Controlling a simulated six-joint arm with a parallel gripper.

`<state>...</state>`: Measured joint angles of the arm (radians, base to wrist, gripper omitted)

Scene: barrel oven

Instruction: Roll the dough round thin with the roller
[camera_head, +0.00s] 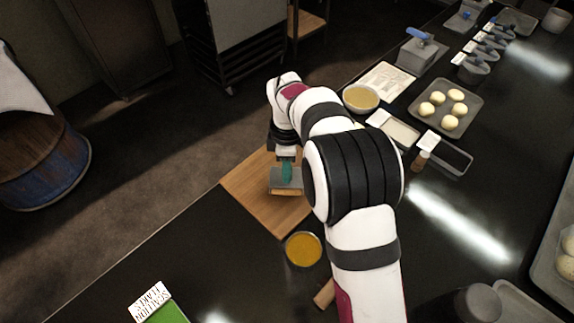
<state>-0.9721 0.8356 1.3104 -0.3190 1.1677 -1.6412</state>
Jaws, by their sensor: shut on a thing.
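My gripper (286,157) points down over the wooden board (245,187) and is shut on the teal handle of a tool with a wide grey head, which appears to be the roller (286,181). The roller is low over the middle of the board. Whether it touches the board or something on it cannot be told. No dough round shows on the visible part of the board; the roller and my arm hide some of it.
A bowl of orange-yellow filling (303,249) stands by the board's near corner. A pale yellow bowl (361,98) and a tray with several dough balls (445,108) are farther back. A green container (168,312) is at front left.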

